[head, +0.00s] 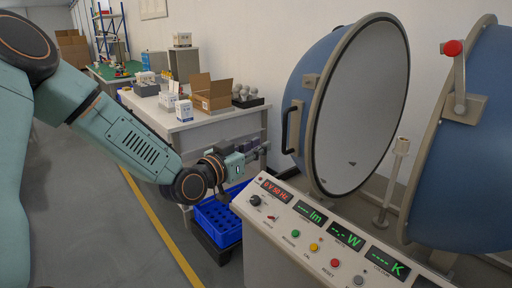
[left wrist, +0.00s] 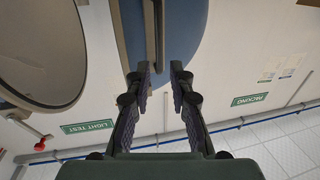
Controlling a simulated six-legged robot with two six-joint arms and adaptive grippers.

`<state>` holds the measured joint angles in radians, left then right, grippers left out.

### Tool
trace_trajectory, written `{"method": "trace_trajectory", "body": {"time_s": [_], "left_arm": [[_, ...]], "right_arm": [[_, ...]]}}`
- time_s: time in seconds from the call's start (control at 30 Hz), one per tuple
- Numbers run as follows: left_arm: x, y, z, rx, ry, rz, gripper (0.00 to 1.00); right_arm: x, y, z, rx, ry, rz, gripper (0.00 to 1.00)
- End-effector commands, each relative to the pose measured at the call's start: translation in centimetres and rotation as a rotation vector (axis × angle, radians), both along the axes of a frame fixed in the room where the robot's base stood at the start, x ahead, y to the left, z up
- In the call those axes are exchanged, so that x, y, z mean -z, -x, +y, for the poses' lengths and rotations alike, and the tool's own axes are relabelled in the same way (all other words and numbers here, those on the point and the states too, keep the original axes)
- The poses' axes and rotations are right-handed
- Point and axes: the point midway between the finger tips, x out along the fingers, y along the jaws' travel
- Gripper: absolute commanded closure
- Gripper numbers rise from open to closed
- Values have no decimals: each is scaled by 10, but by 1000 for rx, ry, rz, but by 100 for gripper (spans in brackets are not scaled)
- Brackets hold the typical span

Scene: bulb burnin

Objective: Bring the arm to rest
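My left arm comes in from the left in the head view, and its gripper (head: 258,152) points right, towards the dark handle (head: 290,128) on the rim of the blue sphere's open half (head: 308,75). In the left wrist view the two fingers of the gripper (left wrist: 158,75) stand apart with nothing between their pads. The dark handle (left wrist: 154,38) shows beyond the fingertips, against the blue shell (left wrist: 186,40); it looks apart from them, though the exact distance cannot be told. My right gripper is in neither view.
A control console (head: 315,240) with green displays stands in front of the sphere. The sphere's other half (head: 475,150) is at right. Below my gripper is a blue crate (head: 217,222). Behind it, a table (head: 190,128) holds an open carton (head: 210,95) and bulbs (head: 243,92). Floor at left is clear.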

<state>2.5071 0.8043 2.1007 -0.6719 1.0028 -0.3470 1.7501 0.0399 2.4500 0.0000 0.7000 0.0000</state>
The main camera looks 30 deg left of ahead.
Motion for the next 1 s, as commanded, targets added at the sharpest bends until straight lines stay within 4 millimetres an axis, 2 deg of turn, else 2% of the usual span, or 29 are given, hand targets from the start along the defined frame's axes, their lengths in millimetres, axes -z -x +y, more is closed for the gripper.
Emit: {"method": "trace_trajectory", "body": {"time_s": [0.7, 0.77, 0.83, 1.0], "left_arm": [[3, 3, 0, -1, 35, 18, 78], [14, 6, 1, -20, 98, 76, 78], [34, 13, -7, -37, 172, 174, 78], [114, 49, -38, -69, 247, 460, 78]], "right_arm": [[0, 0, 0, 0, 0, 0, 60], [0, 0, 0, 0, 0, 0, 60], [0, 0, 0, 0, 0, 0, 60], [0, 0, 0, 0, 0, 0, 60]]}}
